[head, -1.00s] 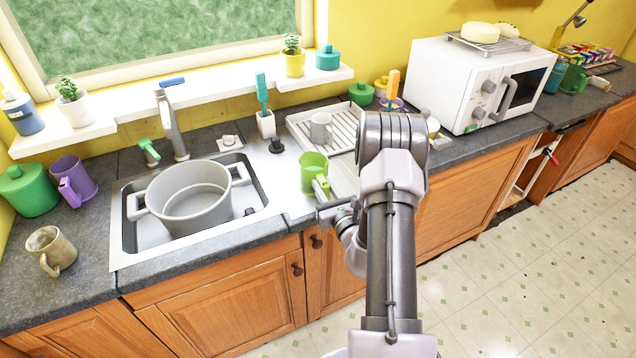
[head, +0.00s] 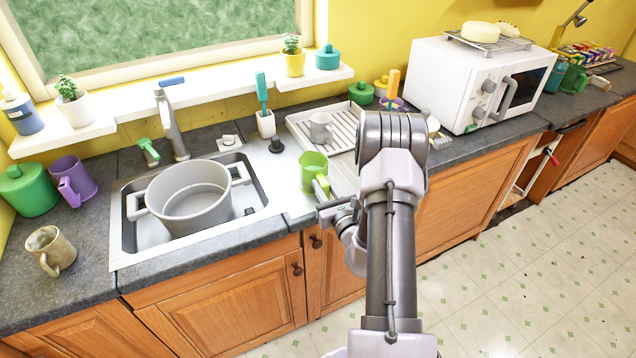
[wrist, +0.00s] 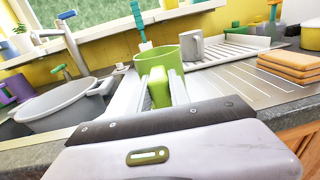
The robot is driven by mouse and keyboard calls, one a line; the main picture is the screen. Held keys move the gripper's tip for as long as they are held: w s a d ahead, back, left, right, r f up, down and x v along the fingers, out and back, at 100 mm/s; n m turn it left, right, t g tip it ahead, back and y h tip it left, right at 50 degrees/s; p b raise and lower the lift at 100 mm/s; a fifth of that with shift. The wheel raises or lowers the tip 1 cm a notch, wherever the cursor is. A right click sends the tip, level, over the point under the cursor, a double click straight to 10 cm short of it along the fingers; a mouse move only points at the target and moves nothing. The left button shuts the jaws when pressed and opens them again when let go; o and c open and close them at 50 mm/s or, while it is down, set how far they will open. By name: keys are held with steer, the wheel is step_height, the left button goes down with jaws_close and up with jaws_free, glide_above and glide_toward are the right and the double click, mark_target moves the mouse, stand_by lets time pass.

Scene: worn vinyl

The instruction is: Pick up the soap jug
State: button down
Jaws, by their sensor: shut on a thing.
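A light green jug (head: 312,170) stands upright on the steel drainboard right of the sink. It also shows in the wrist view (wrist: 158,56), with its handle towards me. My gripper (head: 325,190) is shut on this handle; in the wrist view the fingers of the gripper (wrist: 162,84) sit on either side of it. The jug looks to be resting on the steel. A blue labelled container with a light top (head: 24,115) stands on the window ledge at the far left, away from my gripper. I cannot tell from looks alone which is the soap jug.
A grey pot (head: 190,197) sits in the sink left of the jug. A grey mug (head: 320,127) stands on a white drying rack (head: 345,137) behind it. A white brush holder (head: 266,124) is close behind left. A purple jug (head: 76,183) and tan mug (head: 50,250) stand far left.

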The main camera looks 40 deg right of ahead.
stand_by(0.4)
step_height(320, 180, up, 4)
steer(key=shift+r+p, duration=0.1)
steer(key=shift+p, duration=0.9)
steer(key=d+p+v, duration=0.1)
steer(key=v, duration=1.5)
steer(key=shift+s+r, duration=0.2)
steer(key=shift+r, duration=0.3)
steer(key=shift+d, duration=0.2)
